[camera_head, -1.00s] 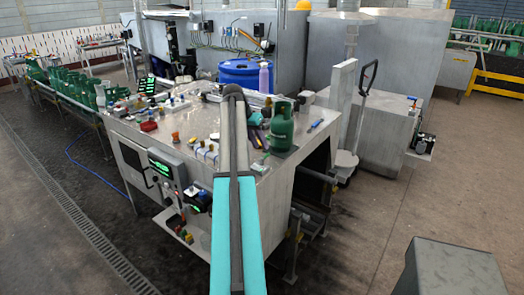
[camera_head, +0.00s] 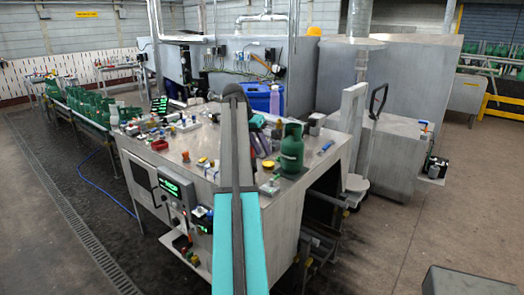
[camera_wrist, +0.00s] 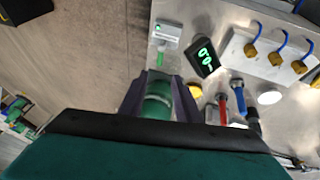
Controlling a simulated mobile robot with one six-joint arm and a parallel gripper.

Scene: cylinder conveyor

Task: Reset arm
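A green gas cylinder (camera_head: 291,150) stands upright near the right edge of the metal worktable (camera_head: 215,143). My gripper (camera_head: 263,144) is just left of the cylinder, partly hidden behind my arm link. In the wrist view, my gripper (camera_wrist: 160,84) has its two dark purple fingers spread apart, and a green cylinder (camera_wrist: 156,104) shows in the gap between them. In the head view the fingers look apart from the cylinder. The lower part of the wrist view is covered by my gripper body.
Small fittings and tools lie across the worktable. A line of green cylinders (camera_head: 92,107) is at the left. A pallet-jack handle (camera_head: 378,102) rises at the right.

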